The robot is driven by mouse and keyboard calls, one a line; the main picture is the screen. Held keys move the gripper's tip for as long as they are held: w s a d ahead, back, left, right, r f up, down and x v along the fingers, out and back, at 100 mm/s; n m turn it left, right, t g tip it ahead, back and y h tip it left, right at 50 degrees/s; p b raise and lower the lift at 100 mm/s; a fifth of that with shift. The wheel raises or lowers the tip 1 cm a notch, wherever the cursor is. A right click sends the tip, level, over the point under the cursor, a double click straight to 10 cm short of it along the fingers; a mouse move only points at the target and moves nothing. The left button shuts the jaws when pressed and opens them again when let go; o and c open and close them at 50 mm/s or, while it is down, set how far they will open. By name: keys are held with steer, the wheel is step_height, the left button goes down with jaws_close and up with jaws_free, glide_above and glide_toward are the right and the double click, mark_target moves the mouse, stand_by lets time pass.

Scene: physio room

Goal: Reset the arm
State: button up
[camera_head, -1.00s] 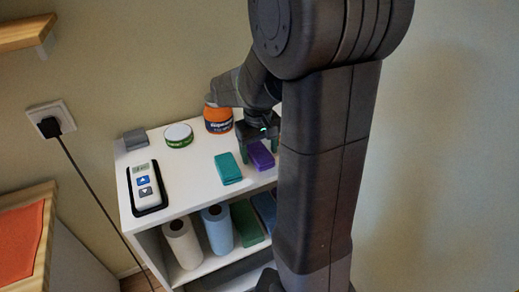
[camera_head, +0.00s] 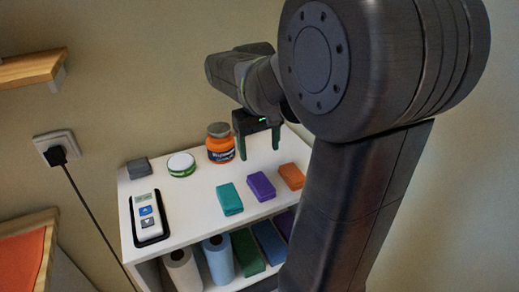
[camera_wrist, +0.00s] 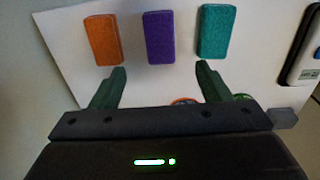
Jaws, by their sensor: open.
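My gripper (camera_head: 260,150) is open and empty in the head view, raised above the back part of the white shelf top, to the right of the orange jar. Its two green fingers point down. In the wrist view my gripper (camera_wrist: 155,85) shows its fingers apart with nothing between them. My arm bends over the right side of the head view and hides part of the shelf's right end.
The white shelf top (camera_head: 190,205) bears an orange jar (camera_head: 220,148), a green-white tin (camera_head: 181,164), a grey block (camera_head: 138,168), a handheld device (camera_head: 147,217), and teal (camera_head: 229,198), purple (camera_head: 261,186) and orange (camera_head: 291,176) blocks. Rolls stand on the shelf below.

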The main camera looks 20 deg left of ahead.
mark_target(261, 182)
steer(key=f, duration=0.6)
steer(key=f+b, duration=0.1)
steer(key=f, duration=0.5)
steer(key=shift+w+d+b, duration=0.15)
steer(key=shift+w+b, duration=0.05)
steer(key=shift+b, duration=0.1)
steer(key=shift+w+r, duration=0.1)
steer(key=shift+r, duration=1.55)
